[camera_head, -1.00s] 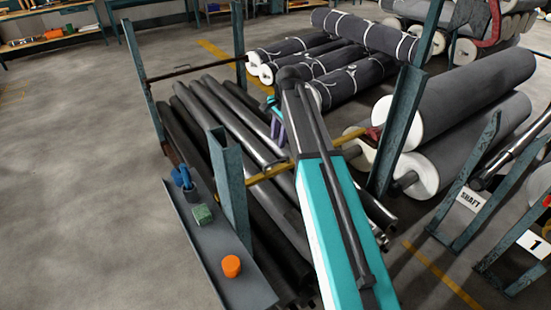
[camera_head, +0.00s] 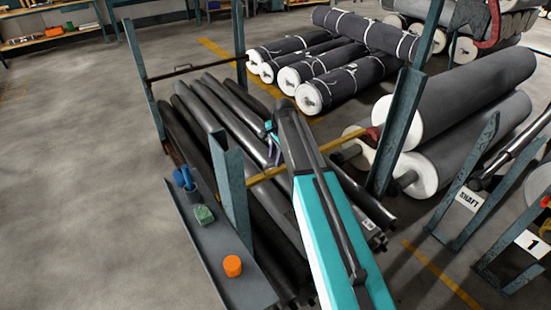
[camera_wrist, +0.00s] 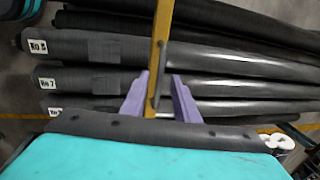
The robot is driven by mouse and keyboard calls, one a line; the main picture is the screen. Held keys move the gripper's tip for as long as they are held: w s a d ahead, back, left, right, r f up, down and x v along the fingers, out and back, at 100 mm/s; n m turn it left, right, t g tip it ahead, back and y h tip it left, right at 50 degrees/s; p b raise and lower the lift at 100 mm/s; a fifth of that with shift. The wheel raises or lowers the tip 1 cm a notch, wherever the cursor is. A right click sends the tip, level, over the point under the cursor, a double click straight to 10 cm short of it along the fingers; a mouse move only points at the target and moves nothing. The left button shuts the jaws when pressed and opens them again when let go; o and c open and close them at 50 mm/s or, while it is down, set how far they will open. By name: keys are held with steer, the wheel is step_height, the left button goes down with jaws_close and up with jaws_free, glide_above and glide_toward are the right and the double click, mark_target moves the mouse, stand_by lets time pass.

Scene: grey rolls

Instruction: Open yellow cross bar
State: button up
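The yellow cross bar (camera_head: 336,144) runs across the front of the roll rack between two blue-green posts, its middle hidden by my arm in the head view. In the wrist view the bar (camera_wrist: 161,30) comes down from the top edge to between the two purple fingers of my gripper (camera_wrist: 160,97). The fingers are apart with a visible gap on each side of the bar. A thin dark rod lies along the bar's lower part. In the head view my gripper (camera_head: 274,153) is close to the bar and mostly hidden behind my arm.
Dark rolls (camera_head: 215,112) lie in the rack under the bar. A grey tray (camera_head: 212,243) holds a blue item, a green block and an orange piece (camera_head: 232,266). The floor at left is clear.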

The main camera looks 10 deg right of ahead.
steer(key=shift+w+f, duration=0.1)
steer(key=shift+f, duration=0.5)
jaws_close()
steer(key=shift+r, duration=0.15)
